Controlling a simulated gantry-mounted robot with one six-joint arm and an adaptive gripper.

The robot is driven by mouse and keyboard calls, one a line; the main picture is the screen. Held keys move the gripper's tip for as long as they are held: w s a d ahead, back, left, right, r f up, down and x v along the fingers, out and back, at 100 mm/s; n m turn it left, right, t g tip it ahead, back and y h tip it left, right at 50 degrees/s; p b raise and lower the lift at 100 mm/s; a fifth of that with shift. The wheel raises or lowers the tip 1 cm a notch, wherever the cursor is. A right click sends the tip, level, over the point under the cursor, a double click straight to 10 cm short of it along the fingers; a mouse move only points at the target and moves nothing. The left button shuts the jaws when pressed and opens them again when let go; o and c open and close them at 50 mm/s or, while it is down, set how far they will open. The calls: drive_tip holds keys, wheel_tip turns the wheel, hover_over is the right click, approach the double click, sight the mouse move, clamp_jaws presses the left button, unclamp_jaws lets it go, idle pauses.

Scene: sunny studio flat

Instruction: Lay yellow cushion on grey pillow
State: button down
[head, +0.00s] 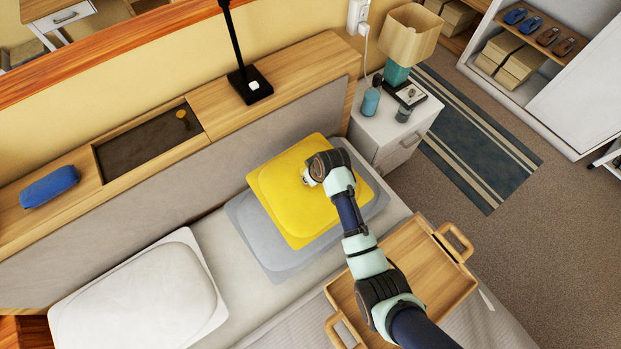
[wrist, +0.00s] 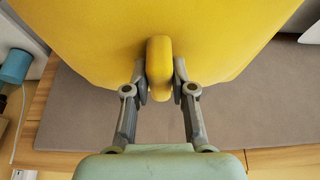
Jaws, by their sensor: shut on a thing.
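The yellow cushion (head: 285,205) is over the grey pillow (head: 258,237) at the head of the bed in the head view. The grey pillow shows around its left, lower and right sides; whether the two touch I cannot tell. In the wrist view the yellow cushion (wrist: 225,40) fills the top, with a raised yellow tab in its middle. My gripper (wrist: 160,80) is shut on this tab, one finger on each side. In the head view my gripper (head: 308,178) is over the cushion's middle, and the wrist hides part of it.
A white pillow (head: 145,300) lies to the left on the bed. A wooden tray (head: 415,262) is under my arm. The headboard shelf (head: 270,80) holds a black lamp stand (head: 248,85). A white nightstand (head: 385,135) with a lamp and bottles stands to the right.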

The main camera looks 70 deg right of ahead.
drive_tip(key=shift+f+b, duration=0.5)
drive_tip(key=shift+f, duration=1.5)
drive_tip(key=shift+f, duration=0.15)
drive_tip(key=c, duration=1)
unclamp_jaws()
drive_tip(key=shift+s+r, duration=0.1)
drive_tip(key=shift+r, duration=0.3)
drive_tip(key=p+v, duration=0.3)
drive_tip(key=v, duration=0.8)
drive_tip(key=shift+a+r, duration=0.1)
drive_tip(key=shift+r, duration=0.1)
